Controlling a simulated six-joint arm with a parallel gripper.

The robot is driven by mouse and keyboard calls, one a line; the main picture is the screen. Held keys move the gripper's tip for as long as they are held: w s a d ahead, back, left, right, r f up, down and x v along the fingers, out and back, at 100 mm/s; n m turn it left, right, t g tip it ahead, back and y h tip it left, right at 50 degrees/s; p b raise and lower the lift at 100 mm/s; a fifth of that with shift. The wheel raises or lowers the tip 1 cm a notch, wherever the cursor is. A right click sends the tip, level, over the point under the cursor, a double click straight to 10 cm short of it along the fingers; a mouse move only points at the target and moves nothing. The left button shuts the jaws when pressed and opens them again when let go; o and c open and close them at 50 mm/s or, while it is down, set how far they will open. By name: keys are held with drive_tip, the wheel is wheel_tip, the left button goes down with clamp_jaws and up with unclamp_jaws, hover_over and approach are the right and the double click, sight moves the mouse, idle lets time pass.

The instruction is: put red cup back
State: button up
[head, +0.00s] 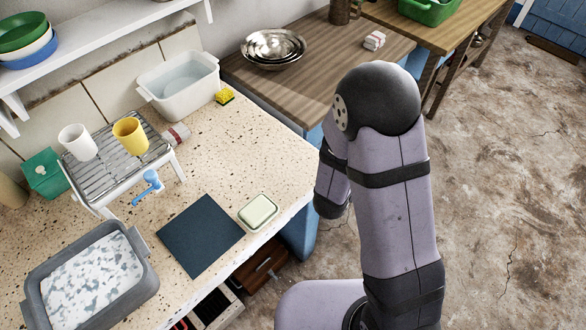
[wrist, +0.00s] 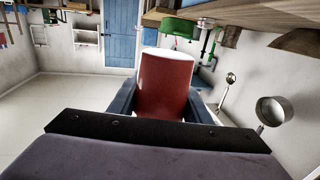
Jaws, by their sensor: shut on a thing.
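A red cup (wrist: 165,82) shows in the wrist view, held between the two fingers of my gripper (wrist: 163,100). The gripper is shut on it, with a dark finger on each side, and the cup is clear of any surface there. In the head view my gripper and the red cup are hidden behind my arm. A slatted metal rack (head: 101,168) on white legs stands on the speckled stone counter. A white cup (head: 78,142) and a yellow cup (head: 130,136) stand on it, side by side towards its back edge.
A grey basin (head: 146,282) of suds sits at front left, beside a dark mat (head: 200,235) and a pale green-white dish (head: 258,212). A blue tap-like item (head: 149,184) is by the rack's front.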

drive_tip(key=w+a+r+n+t+y, duration=0.2)
drive_tip(key=a+n+y, duration=0.1)
drive_tip(key=a+y, duration=0.15)
drive_tip(key=w+a+r+n+t+y, duration=0.1)
drive_tip(key=w+a+r+n+y, duration=0.15)
drive_tip(key=a+y, duration=0.2)
drive_tip(key=s+a+f+n+g+y, duration=0.1)
drive_tip(key=a+f+n+y, duration=0.2)
drive_tip(key=a, duration=0.4)
drive_tip(key=s+a+f+n+y, duration=0.1)
drive_tip(key=a+n+y, duration=0.2)
drive_tip(key=a+y, duration=0.3)
drive_tip(key=shift+h, duration=0.6)
drive_tip(key=shift+a+f, duration=0.15)
drive_tip(key=shift+f, duration=1.4)
drive_tip(key=shift+a+f, duration=0.1)
drive_tip(key=shift+f, duration=1.45)
drive_tip(key=shift+f, duration=0.15)
drive_tip(key=shift+f, duration=1.95)
drive_tip(key=shift+f+b, duration=0.1)
drive_tip(key=shift+b, duration=0.2)
